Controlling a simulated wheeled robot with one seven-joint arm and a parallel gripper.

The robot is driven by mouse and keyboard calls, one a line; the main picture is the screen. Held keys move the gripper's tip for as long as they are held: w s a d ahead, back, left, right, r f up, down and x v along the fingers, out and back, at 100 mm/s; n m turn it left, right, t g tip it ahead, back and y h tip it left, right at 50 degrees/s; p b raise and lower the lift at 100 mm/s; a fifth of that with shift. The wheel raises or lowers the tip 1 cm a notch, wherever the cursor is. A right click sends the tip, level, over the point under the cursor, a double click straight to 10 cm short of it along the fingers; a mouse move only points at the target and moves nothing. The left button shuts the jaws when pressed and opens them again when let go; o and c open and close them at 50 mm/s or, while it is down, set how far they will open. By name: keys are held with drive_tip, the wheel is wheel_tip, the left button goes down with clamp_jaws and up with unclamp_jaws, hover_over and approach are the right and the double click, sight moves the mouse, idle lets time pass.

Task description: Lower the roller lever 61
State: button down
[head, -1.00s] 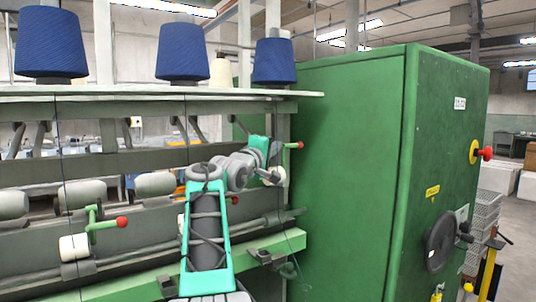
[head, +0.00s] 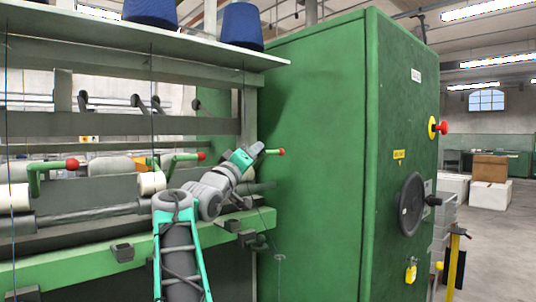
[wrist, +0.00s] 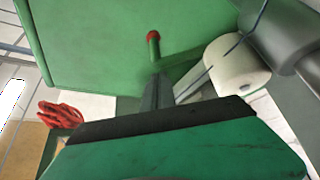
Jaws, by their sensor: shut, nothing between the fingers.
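The nearest roller lever (head: 281,151), a green rod with a red knob, sticks out just right of my gripper (head: 258,149). Its number cannot be read. In the wrist view this lever (wrist: 153,43) points up from just beyond the tips of my gripper (wrist: 158,88). The fingers are together and empty, overlapping the lever's lower end in the picture; I cannot tell whether they touch it. A white roller (wrist: 237,65) sits right of the lever in the wrist view. In the head view the knob is roughly level with those of two other levers (head: 201,156) (head: 72,163).
The green cabinet (head: 320,160) stands close right of my gripper, with a black handwheel (head: 411,204) and a red button (head: 443,127). A green rail (head: 90,258) with dark brackets runs below the levers. A shelf (head: 130,37) with blue cones is above. The floor at far right is open.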

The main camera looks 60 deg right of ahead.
drive_tip(key=shift+s+f, duration=0.1)
drive_tip(key=shift+f, duration=0.25)
idle(0.3)
drive_tip(key=b+v, duration=0.2)
drive_tip(key=v, duration=0.5)
drive_tip(key=shift+a, duration=0.35)
drive_tip(key=shift+f, duration=0.15)
